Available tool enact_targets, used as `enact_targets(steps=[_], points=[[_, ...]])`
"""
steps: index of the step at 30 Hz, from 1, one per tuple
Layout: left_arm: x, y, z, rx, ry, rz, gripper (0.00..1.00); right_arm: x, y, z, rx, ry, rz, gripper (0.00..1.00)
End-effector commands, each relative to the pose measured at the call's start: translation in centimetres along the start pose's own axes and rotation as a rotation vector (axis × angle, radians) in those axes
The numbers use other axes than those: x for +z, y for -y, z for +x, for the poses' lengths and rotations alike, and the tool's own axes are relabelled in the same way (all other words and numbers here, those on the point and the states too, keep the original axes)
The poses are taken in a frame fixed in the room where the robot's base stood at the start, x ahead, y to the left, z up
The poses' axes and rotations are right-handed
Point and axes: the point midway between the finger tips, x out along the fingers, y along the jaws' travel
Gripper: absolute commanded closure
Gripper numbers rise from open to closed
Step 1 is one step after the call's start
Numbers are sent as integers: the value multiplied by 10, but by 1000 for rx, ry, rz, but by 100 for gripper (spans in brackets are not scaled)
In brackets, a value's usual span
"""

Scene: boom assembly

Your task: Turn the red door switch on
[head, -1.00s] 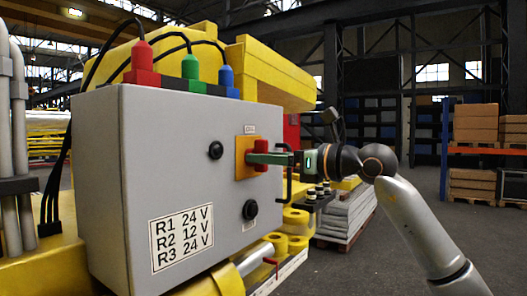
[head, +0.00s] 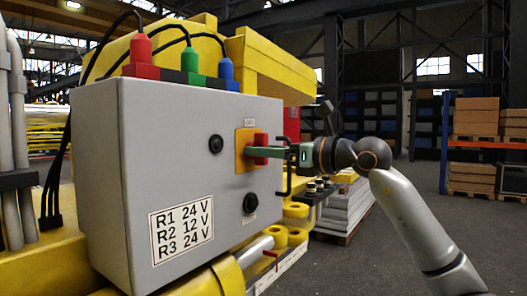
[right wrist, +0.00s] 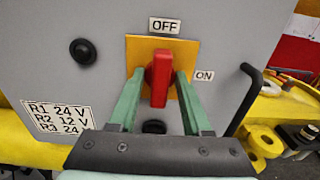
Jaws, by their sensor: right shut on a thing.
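The red door switch (right wrist: 159,78) sits on a yellow-orange plate (right wrist: 188,55) on the front of the grey box. Its handle stands near upright, under the OFF label (right wrist: 164,25). The ON label (right wrist: 205,76) is to the right of the plate. My right gripper (right wrist: 160,84) has one green finger on each side of the handle and is shut on it. In the head view the switch (head: 260,142) shows partly behind the fingers of my right gripper (head: 262,154), which comes in from the right. My left gripper is not in view.
A black door handle (right wrist: 243,100) stands out right of my fingers. Red, green and blue cable plugs (head: 142,50) are on top.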

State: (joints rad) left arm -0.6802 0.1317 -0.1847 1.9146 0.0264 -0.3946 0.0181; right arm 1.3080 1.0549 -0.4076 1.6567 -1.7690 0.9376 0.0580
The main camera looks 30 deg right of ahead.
Motion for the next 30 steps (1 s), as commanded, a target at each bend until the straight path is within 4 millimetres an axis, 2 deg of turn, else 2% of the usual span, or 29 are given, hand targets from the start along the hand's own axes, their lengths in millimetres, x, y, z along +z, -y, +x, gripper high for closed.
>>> enact_targets(steps=[11, 30], points=[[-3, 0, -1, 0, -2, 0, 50, 0, 0, 0, 0, -1, 89, 100], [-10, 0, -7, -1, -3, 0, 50, 0, 1, 0, -1, -1, 650, 100]])
